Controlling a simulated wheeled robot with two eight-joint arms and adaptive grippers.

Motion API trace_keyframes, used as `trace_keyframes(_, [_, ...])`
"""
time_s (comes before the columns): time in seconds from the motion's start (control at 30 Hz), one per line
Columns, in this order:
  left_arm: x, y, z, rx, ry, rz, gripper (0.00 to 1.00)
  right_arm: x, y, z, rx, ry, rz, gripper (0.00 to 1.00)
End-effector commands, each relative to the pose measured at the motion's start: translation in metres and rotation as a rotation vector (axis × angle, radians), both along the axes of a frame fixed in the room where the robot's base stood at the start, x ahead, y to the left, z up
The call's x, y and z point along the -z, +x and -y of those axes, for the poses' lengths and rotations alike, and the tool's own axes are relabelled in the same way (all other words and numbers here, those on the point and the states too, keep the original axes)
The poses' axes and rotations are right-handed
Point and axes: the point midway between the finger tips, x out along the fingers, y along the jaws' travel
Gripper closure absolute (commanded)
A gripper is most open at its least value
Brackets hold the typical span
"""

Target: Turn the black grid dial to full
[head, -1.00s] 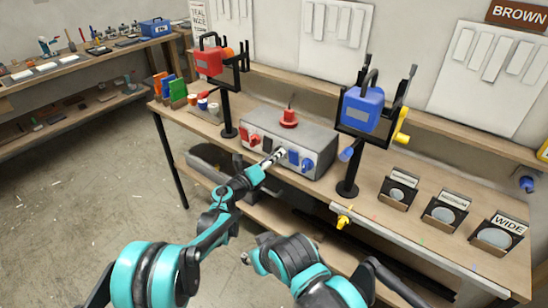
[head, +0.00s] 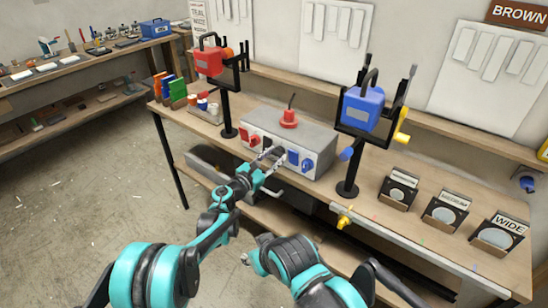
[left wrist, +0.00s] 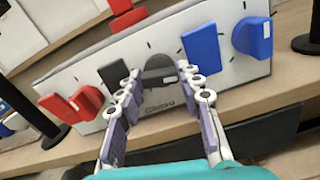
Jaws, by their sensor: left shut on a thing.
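A grey switch box (head: 305,142) stands on the bench, with a red dial (head: 250,137), the black dial (head: 279,150) and a blue dial (head: 305,161) on its front. My left gripper (head: 274,158) reaches the middle dial from the front. In the left wrist view, the two jointed fingers (left wrist: 159,77) stand on either side of the black dial's dark knob (left wrist: 160,68) and are shut on it. The fingers partly cover the black plate and scale marks, so I cannot read the exact setting. Lettering shows just below the knob. My right gripper is not clearly shown.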

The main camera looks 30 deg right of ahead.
Motion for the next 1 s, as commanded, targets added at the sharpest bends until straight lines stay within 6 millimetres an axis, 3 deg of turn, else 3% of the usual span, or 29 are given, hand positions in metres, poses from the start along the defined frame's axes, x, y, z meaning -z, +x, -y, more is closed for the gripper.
trace_keyframes(0.5, [0.001, -0.0005, 0.0001, 0.002, 0.169, 0.404, 0.93, 0.001, 0.0, 0.0, 0.0, 0.0, 0.0, 0.6])
trace_keyframes(1.0, [0.001, -0.0004, 0.0001, 0.001, 0.234, 0.56, 0.93, 0.0011, 0.0, 0.0, 0.0, 0.0, 0.0, 0.6])
